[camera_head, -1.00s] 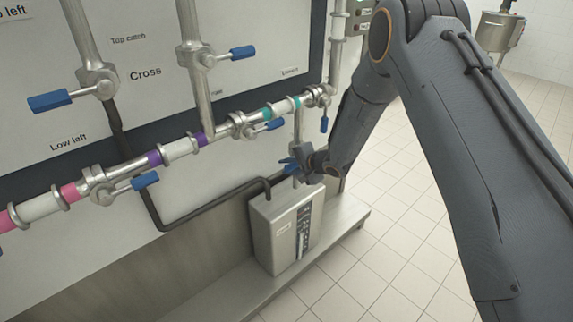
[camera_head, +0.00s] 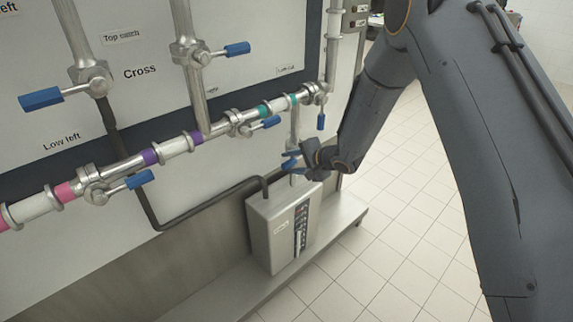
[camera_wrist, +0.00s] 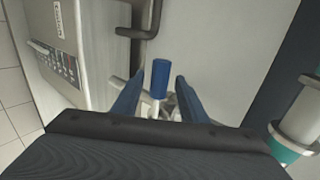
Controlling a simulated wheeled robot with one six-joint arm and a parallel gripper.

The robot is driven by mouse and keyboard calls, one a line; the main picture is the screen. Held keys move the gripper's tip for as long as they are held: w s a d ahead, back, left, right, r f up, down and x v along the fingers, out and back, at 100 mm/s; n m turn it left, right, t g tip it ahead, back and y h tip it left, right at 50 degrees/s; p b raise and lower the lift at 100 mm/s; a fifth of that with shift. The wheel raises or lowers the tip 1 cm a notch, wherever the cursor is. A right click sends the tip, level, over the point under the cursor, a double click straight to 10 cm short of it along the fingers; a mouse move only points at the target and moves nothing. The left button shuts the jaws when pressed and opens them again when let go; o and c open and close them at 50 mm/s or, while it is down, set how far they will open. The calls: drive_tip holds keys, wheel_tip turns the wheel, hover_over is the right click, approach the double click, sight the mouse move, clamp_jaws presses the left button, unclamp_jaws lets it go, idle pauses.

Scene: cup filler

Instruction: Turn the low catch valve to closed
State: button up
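My gripper (camera_head: 292,160) is at the short vertical pipe above the grey control box, at the right end of the pipe run. In the wrist view my gripper (camera_wrist: 160,80) is open, with one finger on each side of a blue valve handle (camera_wrist: 160,76). A gap shows on both sides of the handle, and I cannot tell if it lies between the fingertips or just beyond them. The handle's metal valve body (camera_wrist: 158,108) is partly hidden. A small label (camera_head: 290,70) on the board at upper right is too small to read surely.
The grey control box (camera_head: 272,238) stands on a ledge below my gripper, with a black hose (camera_head: 205,205) running to it. Another valve handle (camera_head: 321,122) hangs close above right. More blue-handled valves (camera_head: 139,179) line the pipe leftward. The tiled floor (camera_head: 390,240) is clear.

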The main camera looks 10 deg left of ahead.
sight(293, 162)
drive_tip(key=shift+v, duration=1.8)
drive_tip(key=s+d+r+n+h, duration=0.1)
drive_tip(key=s+d+r+h, duration=0.25)
drive_tip(key=d, duration=0.65)
drive_tip(key=s+d+r+n+h, duration=0.1)
drive_tip(key=s+d+r+h, duration=0.2)
drive_tip(key=d, duration=0.8)
drive_tip(key=s+d+r+n+g+h, duration=0.1)
drive_tip(key=s+d+g, duration=0.1)
drive_tip(key=s, duration=0.6)
drive_tip(key=s+d+r+n+g, duration=0.2)
drive_tip(key=s+d, duration=0.3)
drive_tip(key=s, duration=0.3)
drive_tip(key=s+d+r+n+g+h, duration=0.1)
drive_tip(key=s+d, duration=0.2)
drive_tip(key=s, duration=0.6)
drive_tip(key=shift+d+r+n+g+h, duration=0.15)
drive_tip(key=shift+r+n+g+h, duration=0.05)
drive_tip(key=shift+n+g+h, duration=0.2)
